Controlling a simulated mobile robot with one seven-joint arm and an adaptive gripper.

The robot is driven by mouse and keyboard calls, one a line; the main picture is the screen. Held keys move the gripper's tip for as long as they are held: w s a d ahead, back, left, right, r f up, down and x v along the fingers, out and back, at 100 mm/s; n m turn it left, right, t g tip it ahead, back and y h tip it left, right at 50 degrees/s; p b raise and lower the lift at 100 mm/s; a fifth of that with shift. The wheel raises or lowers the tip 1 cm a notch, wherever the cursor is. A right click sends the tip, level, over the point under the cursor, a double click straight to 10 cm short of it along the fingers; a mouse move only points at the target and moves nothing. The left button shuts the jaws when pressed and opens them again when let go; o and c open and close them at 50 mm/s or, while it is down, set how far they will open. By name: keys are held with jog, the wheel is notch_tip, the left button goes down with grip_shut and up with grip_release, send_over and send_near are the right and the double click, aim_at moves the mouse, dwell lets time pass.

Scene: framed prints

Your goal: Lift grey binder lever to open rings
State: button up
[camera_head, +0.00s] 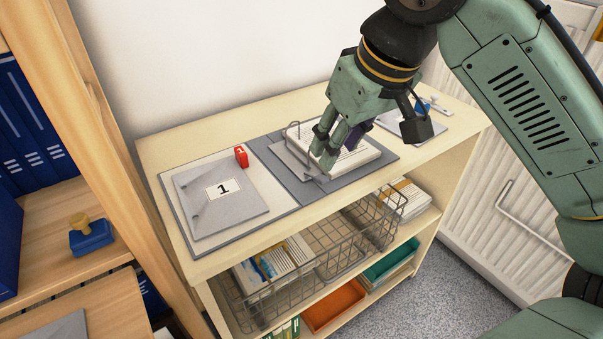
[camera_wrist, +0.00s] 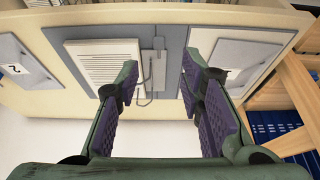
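The grey binder (camera_head: 246,151) lies open on the cabinet top, its left cover carrying a grey panel labelled 1 (camera_head: 222,190). White punched paper (camera_head: 358,158) lies on its right half, with a wire ring arch (camera_head: 293,130) beside the paper. The wrist view shows the grey ring mechanism (camera_wrist: 153,75), and a small grey part at its front end, probably the lever (camera_wrist: 158,43). My gripper (camera_head: 326,166) is over the mechanism's front end and partly hides it. Its purple-padded fingers (camera_wrist: 161,72) are apart, either side of the mechanism in the wrist view, with nothing visible between them. Contact cannot be told.
A red tag (camera_head: 241,156) stands by the left cover. Another grey panel (camera_head: 418,127) with a blue item lies at the right end; a label 2 (camera_wrist: 14,70) shows in the wrist view. A wire basket (camera_head: 316,268) sits below. A wooden shelf (camera_head: 105,120) stands left, a wall behind.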

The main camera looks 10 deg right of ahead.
aim_at(322, 177)
jog(key=x, duration=1)
jog(key=shift+f, duration=0.1)
jog(key=shift+c, duration=0.2)
grip_shut()
